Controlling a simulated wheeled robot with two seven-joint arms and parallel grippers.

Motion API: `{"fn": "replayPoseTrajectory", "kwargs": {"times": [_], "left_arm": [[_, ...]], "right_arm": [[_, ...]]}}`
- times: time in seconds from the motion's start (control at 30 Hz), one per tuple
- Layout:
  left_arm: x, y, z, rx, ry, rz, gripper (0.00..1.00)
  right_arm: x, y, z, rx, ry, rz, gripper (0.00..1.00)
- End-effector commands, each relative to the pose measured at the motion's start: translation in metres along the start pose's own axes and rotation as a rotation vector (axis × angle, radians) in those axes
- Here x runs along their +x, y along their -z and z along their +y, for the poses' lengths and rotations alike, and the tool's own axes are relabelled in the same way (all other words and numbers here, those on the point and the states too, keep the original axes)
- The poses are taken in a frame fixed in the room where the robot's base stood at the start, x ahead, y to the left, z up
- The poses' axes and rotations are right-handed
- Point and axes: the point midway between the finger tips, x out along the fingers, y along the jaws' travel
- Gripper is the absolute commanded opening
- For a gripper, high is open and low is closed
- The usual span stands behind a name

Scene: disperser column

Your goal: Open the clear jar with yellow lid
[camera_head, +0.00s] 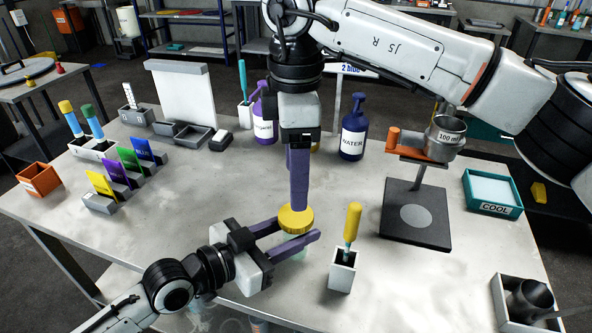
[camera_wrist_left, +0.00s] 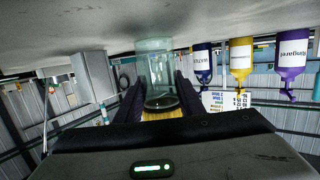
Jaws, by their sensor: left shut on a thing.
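The clear jar (camera_head: 299,256) stands upright near the front middle of the table, mostly hidden by my left fingers in the head view. Its yellow lid (camera_head: 295,219) is on top. My left gripper (camera_head: 297,231) comes in from the left and is shut on the jar just below the lid. In the left wrist view the jar (camera_wrist_left: 158,72) shows upside down between the fingers, with a strip of the yellow lid (camera_wrist_left: 161,114) below it. My right gripper (camera_head: 298,205) points straight down with its fingertips at the lid. Its fingers overlap, so their gap is hidden.
A white holder (camera_head: 342,275) with a yellow-handled tool (camera_head: 352,222) stands just right of the jar. A dark stand (camera_head: 416,225) carries a metal beaker (camera_head: 445,137).

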Motion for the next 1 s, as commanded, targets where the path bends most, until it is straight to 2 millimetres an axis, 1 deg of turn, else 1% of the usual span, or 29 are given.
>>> {"fn": "replayPoseTrajectory", "kwargs": {"times": [0.17, 0.4, 0.5, 0.63, 0.93, 1.0], "left_arm": [[0.000, 0.000, 0.000, 0.000, 0.000, 0.000, 0.00], [0.000, 0.000, 0.000, 0.000, 0.000, 0.000, 0.00], [0.000, 0.000, 0.000, 0.000, 0.000, 0.000, 0.00], [0.000, 0.000, 0.000, 0.000, 0.000, 0.000, 0.00], [0.000, 0.000, 0.000, 0.000, 0.000, 0.000, 0.00], [0.000, 0.000, 0.000, 0.000, 0.000, 0.000, 0.00]], "right_arm": [[0.020, -0.001, -0.001, 0.016, 0.004, -0.002, 0.65], [0.057, -0.001, -0.001, 0.015, 0.003, -0.001, 0.65], [0.068, -0.001, 0.000, 0.015, 0.002, 0.000, 0.65], [0.077, -0.001, 0.000, 0.015, 0.002, 0.000, 0.65], [0.079, -0.001, 0.000, 0.015, 0.000, 0.000, 0.65], [0.079, -0.001, 0.000, 0.014, 0.000, 0.000, 0.53]]}}
